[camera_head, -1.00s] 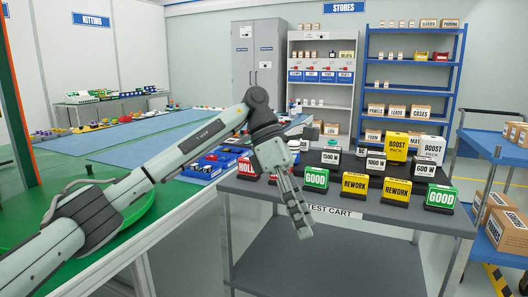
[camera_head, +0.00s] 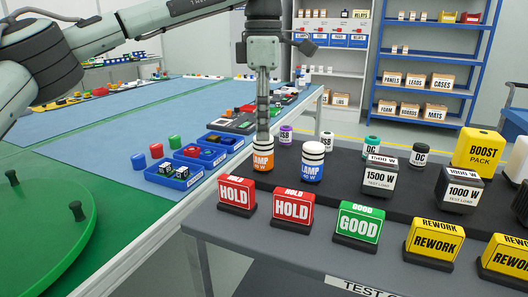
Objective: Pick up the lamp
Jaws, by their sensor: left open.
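Two lamp modules with white-and-dark ribbed tops stand upright on the test cart. One has an orange "LAMP" base (camera_head: 263,162); the other, just right of it, has a blue base (camera_head: 312,173). My left gripper (camera_head: 263,137) points straight down from above and is open. Its fingers, seen edge-on, overlap the top of the orange-based lamp and partly hide it. I cannot tell whether they touch it or are around it. My right gripper is not in view.
Red HOLD signs (camera_head: 237,194), a green GOOD sign (camera_head: 358,222) and yellow REWORK signs (camera_head: 434,241) stand in front of the lamps. Test loads (camera_head: 382,176) and a yellow BOOST PACK box (camera_head: 477,149) stand to the right. A green turntable (camera_head: 45,235) is at left.

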